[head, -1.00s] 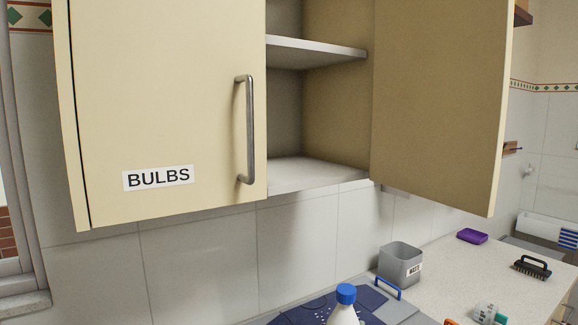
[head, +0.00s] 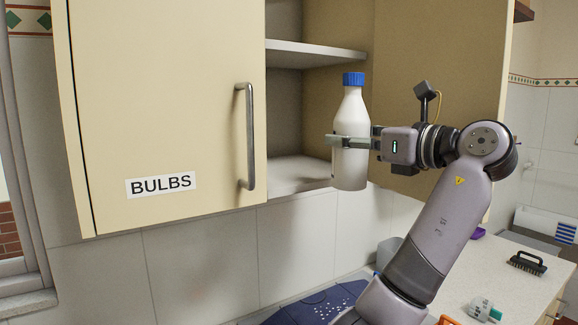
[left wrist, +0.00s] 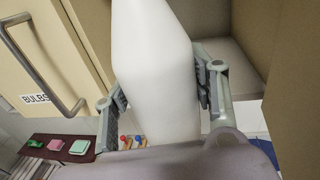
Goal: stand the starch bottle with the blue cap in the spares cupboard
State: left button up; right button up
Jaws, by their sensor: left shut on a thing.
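The white starch bottle with a blue cap (head: 352,79) is upright in the air in front of the open cupboard compartment. My left gripper (head: 345,141) is shut around its body. In the left wrist view the white bottle body (left wrist: 155,60) is between the two fingers; its cap is out of frame. The open compartment has a bottom board (head: 292,173) and a shelf (head: 315,53) above it; both show empty where visible. Its door (head: 405,45) stands open on the right, and no label shows on it. My right gripper is not in view.
The left cupboard door (head: 150,110) is shut, labelled BULBS, with a metal handle (head: 245,135) beside the opening. On the counter below are a grey bin (head: 386,252), a black brush (head: 527,263), a small white and green item (head: 481,308) and a blue dotted mat (head: 310,306).

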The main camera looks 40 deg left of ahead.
pick_arm(q)
jog(key=shift+s+d+r+g, duration=0.15)
jog(key=shift+s+r, duration=0.1)
jog(key=shift+r, duration=0.25)
jog(key=shift+s+r+g, duration=0.15)
jog(key=shift+s+r, duration=0.1)
jog(key=shift+r, duration=0.2)
jog(key=shift+s+r, duration=0.15)
jog(key=shift+r, duration=0.2)
jog(key=a+f+p, duration=0.1)
jog(key=a+p, duration=0.2)
jog(key=a, duration=0.3)
jog(key=w+a+f+p, duration=0.1)
jog(key=a+p, duration=0.3)
jog(key=a, duration=0.2)
jog(key=a+f+p, duration=0.1)
jog(key=a+p, duration=0.2)
jog(key=a, duration=0.3)
jog(key=shift+w, duration=0.35)
jog(key=shift+f, duration=0.3)
jog(key=o, duration=1)
jog(key=shift+f, duration=0.15)
jog(key=o, duration=0.5)
